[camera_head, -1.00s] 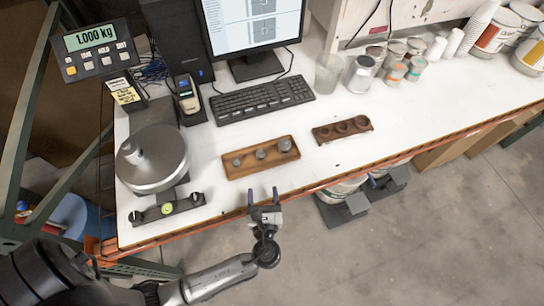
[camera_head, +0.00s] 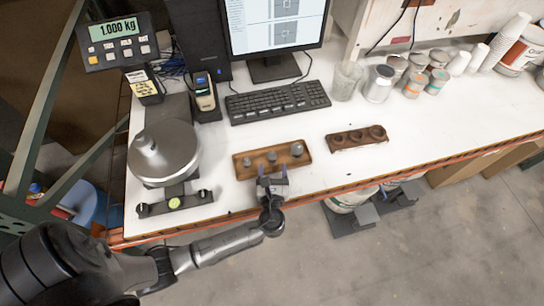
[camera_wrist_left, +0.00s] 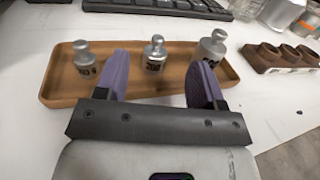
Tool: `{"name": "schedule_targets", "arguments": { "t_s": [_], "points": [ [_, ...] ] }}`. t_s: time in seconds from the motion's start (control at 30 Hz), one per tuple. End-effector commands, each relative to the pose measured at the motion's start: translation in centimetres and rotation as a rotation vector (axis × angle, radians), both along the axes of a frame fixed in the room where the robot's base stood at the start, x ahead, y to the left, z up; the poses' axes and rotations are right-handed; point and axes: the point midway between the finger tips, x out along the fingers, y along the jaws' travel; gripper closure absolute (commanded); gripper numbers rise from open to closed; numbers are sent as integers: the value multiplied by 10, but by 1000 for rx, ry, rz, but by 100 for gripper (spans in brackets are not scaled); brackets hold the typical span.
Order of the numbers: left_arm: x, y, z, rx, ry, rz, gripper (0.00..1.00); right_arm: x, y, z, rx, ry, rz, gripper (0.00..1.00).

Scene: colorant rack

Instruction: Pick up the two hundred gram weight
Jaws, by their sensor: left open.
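Three metal weights stand in a wooden tray (camera_head: 242,173), which also shows in the left wrist view (camera_wrist_left: 60,88). The middle weight (camera_wrist_left: 155,56) has a dark label that seems to read 200; it is the middle one in the head view too (camera_head: 272,156). A smaller weight (camera_wrist_left: 84,60) stands on its left and a larger one (camera_wrist_left: 212,46) on its right. My left gripper (camera_head: 272,172) is open and empty at the tray's front edge. In the left wrist view its purple fingers (camera_wrist_left: 162,70) spread to either side of the middle weight, apart from it.
A scale (camera_head: 166,165) with a metal weight on it stands left of the tray; its display (camera_head: 115,29) reads 1.000 kg. A dark wooden holder (camera_head: 357,137) with round holes lies to the right. A keyboard (camera_head: 278,102) is behind. White table top is free between them.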

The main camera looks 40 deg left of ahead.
Motion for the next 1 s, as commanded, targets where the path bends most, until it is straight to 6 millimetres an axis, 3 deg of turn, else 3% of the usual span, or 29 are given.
{"name": "schedule_targets", "arguments": {
  "t_s": [0.3, 0.6, 1.0],
  "points": [
    [28, 28, 1, 1, 0, 2, 37, 0, 0, 2, 0, -1, 0, 57],
    [32, 32, 1, -1, 1, 0, 38, 0, 1, 2, 5, 0, -4, 57],
    [32, 32, 1, -1, 1, 0, 77, 0, 2, 2, 8, -1, -6, 57]
  ]
}}
